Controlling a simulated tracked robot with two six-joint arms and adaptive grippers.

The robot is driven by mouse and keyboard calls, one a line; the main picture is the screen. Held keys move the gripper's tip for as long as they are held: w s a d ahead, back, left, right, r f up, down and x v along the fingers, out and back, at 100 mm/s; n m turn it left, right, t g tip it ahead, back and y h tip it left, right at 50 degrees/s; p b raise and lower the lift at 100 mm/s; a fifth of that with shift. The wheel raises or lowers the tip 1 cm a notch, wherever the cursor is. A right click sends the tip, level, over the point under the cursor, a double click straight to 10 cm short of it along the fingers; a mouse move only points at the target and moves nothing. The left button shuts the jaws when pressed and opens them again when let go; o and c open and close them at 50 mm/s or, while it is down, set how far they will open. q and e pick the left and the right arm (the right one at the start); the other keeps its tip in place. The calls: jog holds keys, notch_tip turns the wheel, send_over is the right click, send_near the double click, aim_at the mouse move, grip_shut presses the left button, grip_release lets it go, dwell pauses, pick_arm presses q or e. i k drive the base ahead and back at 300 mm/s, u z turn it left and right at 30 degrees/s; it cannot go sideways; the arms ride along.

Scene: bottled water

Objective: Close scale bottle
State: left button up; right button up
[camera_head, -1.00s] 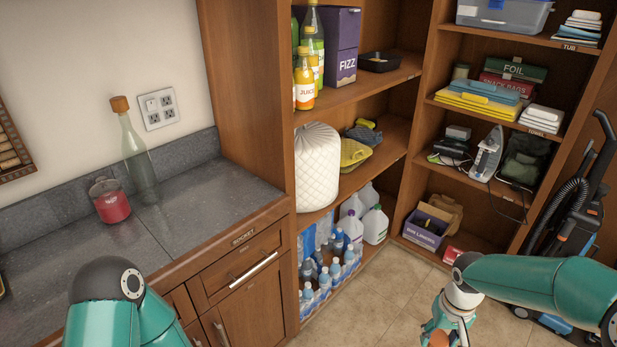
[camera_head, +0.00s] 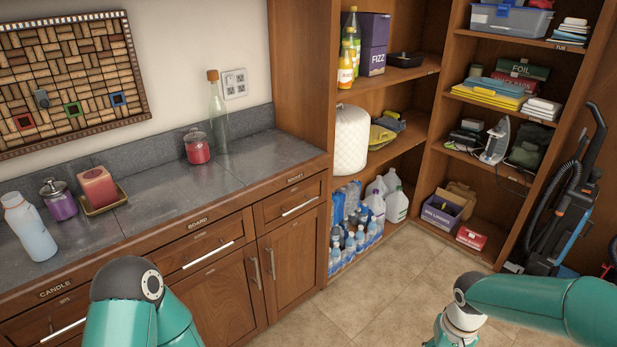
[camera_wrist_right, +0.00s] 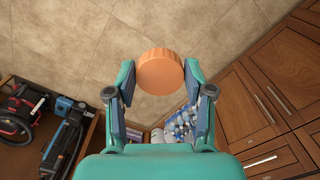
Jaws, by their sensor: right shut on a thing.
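In the right wrist view my right gripper (camera_wrist_right: 160,85) is shut on a round orange cap (camera_wrist_right: 159,70), held between its two fingertips above the tiled floor. A pale white-blue bottle (camera_head: 30,230) stands on the grey counter at the far left of the head view, leaning in the picture. I cannot tell whether its top is open. A clear glass bottle (camera_head: 218,122) with a cork-coloured top stands at the counter's far end. My left gripper is out of view; only its arm shows.
On the counter (camera_head: 165,190) stand a purple jar (camera_head: 60,203), a red candle (camera_head: 97,187) on a tray and a red jar (camera_head: 197,149). Shelves and a vacuum cleaner (camera_head: 565,190) stand at the right. The tiled floor (camera_head: 390,280) between is clear.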

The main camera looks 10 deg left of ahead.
aim_at(23, 218)
jog(key=z, duration=3.45)
jog(key=i, duration=0.05)
jog(key=u, duration=4.55)
